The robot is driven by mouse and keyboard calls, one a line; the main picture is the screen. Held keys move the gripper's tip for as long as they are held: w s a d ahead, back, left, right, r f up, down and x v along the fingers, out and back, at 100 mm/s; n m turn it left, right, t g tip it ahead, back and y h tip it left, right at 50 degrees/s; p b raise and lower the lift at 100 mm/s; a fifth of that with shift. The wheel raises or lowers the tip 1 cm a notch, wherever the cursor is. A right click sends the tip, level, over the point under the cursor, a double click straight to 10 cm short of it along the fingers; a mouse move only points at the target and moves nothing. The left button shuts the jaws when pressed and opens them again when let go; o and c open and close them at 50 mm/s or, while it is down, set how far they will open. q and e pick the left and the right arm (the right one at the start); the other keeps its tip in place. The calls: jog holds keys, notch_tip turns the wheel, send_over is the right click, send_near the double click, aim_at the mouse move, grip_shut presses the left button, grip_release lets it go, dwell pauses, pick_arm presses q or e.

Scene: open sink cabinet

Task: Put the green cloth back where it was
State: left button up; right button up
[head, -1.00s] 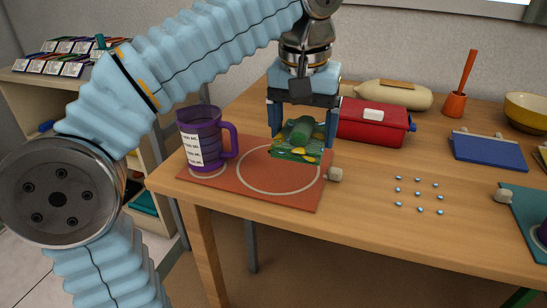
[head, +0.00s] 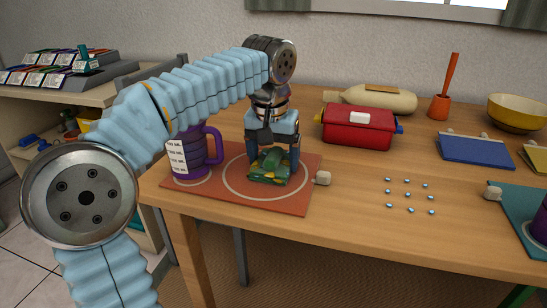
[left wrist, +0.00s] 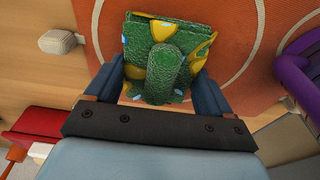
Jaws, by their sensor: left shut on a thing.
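The green cloth (head: 270,168), patterned with yellow and some light blue, is folded into a small bundle. My left gripper (head: 272,160) points down and is shut on it, with one finger on each side. In the left wrist view the cloth (left wrist: 160,65) lies between the two dark blue fingers. The cloth is over the pale ring on the orange mat (head: 290,203), low down. I cannot tell whether it touches the mat. My right gripper is not in view.
A purple mug (head: 196,152) stands on the mat's left, beside my left arm. A beige knob-like piece (head: 322,178) is at the mat's right edge. A red box (head: 358,126) stands behind. Several small blue beads (head: 410,195) lie right of the mat.

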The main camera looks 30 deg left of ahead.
aim_at(271, 158)
pick_arm(q)
jog(key=shift+f, duration=0.15)
jog(key=o, duration=0.8)
jog(key=shift+r, duration=0.35)
jog(key=r+p, duration=0.1)
jog(key=r, duration=0.3)
jog(key=s+r+p, duration=0.1)
jog(key=r, duration=0.2)
jog(key=r+p, duration=0.1)
jog(key=r, duration=0.3)
jog(key=shift+s+d+r+p, duration=0.25)
jog(key=shift+s+r+p, duration=0.05)
jog(key=shift+s+p, duration=0.1)
